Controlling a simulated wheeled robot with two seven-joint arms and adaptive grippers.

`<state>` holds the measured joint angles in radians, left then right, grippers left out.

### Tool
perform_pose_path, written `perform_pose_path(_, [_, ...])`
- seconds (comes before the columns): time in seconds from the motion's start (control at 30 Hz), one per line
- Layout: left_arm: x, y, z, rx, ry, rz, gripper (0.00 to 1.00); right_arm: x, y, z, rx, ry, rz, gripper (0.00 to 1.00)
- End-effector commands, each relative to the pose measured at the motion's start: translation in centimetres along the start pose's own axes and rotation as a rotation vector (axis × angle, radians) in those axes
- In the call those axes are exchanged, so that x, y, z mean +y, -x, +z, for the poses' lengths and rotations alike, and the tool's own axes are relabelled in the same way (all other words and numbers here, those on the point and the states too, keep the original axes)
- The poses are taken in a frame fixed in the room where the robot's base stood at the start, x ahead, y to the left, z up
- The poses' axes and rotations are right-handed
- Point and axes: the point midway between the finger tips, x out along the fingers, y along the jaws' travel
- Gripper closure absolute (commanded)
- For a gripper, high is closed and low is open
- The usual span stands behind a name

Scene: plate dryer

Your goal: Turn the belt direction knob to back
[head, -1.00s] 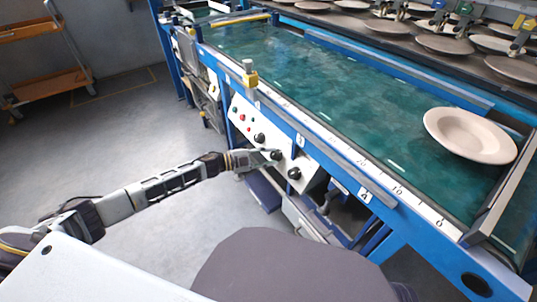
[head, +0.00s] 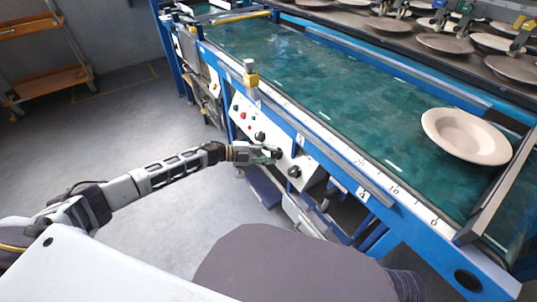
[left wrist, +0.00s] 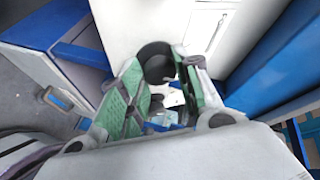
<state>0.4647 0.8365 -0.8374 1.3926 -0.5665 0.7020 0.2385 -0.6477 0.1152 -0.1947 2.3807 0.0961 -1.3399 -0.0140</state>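The white control panel (head: 270,146) on the side of the plate dryer has a row of black knobs. My left gripper (head: 272,153) is at the middle knob (head: 278,154) in the head view. An upper knob (head: 260,136) and a lower knob (head: 294,171) are clear of it. In the left wrist view, the green-padded fingers of my left gripper (left wrist: 158,75) stand apart, one on each side of a black knob (left wrist: 155,58). I cannot tell if both pads touch it. The labels are too small to read. My right gripper is not in view.
The green belt (head: 330,90) runs behind the panel, with a pale plate (head: 466,136) at its right end. The blue frame rail (head: 345,170) passes just above the panel. An orange trolley (head: 45,55) stands at far left. The floor left of the panel is clear.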

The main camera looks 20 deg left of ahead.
Motion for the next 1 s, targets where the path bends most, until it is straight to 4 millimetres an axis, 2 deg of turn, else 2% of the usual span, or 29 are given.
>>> perform_pose_path(0.03, [0.1, -0.1, -0.1, 0.002, 0.0, 0.001, 0.62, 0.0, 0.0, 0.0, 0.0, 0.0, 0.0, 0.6])
perform_pose_path(0.17, [0.1, 0.0, -0.1, 0.001, 0.001, 0.001, 0.46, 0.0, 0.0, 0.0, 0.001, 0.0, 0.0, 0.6])
perform_pose_path(0.67, [0.0, 0.5, 0.0, 0.0, 0.001, 0.0, 0.46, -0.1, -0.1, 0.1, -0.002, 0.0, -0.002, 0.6])
perform_pose_path(1.0, [0.1, 3.5, 0.0, -0.001, 0.001, 0.001, 0.46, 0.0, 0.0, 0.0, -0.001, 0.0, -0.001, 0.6])
